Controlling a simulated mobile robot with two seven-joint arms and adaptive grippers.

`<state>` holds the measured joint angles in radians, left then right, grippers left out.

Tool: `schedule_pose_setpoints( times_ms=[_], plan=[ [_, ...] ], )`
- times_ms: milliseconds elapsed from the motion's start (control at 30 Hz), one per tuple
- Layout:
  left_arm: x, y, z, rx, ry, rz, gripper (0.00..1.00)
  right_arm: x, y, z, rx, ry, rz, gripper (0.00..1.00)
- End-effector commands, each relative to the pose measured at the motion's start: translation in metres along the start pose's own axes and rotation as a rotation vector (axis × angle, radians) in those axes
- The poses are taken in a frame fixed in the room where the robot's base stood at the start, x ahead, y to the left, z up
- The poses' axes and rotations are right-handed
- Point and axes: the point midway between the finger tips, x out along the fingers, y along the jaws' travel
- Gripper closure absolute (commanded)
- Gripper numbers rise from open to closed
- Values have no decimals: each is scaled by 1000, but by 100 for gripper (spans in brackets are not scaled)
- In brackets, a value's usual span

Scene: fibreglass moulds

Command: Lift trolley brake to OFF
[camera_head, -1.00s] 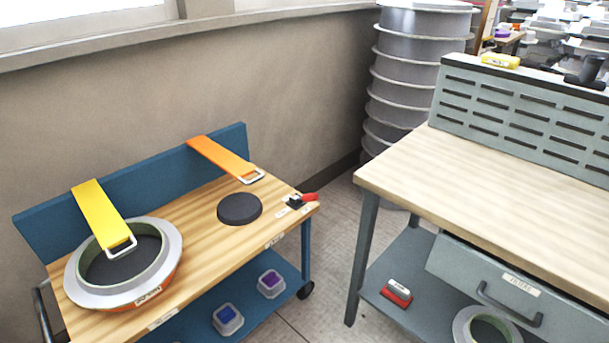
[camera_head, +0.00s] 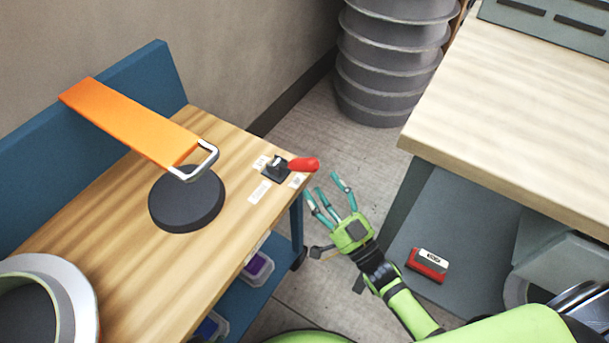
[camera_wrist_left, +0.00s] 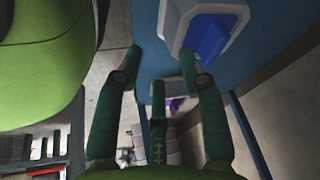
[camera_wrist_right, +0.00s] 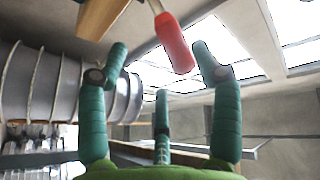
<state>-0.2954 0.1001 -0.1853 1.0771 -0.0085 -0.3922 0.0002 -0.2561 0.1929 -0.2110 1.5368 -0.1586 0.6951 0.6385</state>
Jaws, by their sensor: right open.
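The trolley brake has a red handle (camera_head: 304,164) on a black base (camera_head: 275,169) at the right end of the trolley's wooden top (camera_head: 240,150). The handle sticks out to the right past the edge, roughly level. My right gripper (camera_head: 322,186) is open and empty, just in front of and below the handle. In the right wrist view the red handle (camera_wrist_right: 175,43) shows between the spread fingertips (camera_wrist_right: 160,58), apart from them as far as I can tell. My left gripper (camera_wrist_left: 160,58) is open, seen only in the left wrist view, near a pale bin with blue contents (camera_wrist_left: 205,32).
Stacked grey ducting (camera_head: 390,60) stands behind. Floor shows between trolley and bench.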

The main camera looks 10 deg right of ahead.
Motion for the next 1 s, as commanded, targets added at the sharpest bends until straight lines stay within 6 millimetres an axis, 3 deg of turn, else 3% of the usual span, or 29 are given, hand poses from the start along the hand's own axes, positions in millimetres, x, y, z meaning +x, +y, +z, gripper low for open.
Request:
schedule_pose_setpoints(
  times_ms=[133, 500, 867, 1000],
  plan=[
    [1, -1, -2, 1, 6, -1, 60, 17, -5, -9, 7, 31, -23, 34],
    [1, -1, -3, 2, 14, -2, 60, 67, -6, -10, 5, 27, -20, 34],
    [1, -1, -3, 2, 15, -2, 60, 73, -5, -9, 5, 24, -18, 34],
    [1, -2, -3, 2, 15, -2, 60, 73, -5, -9, 4, 24, -18, 90]
  ],
)
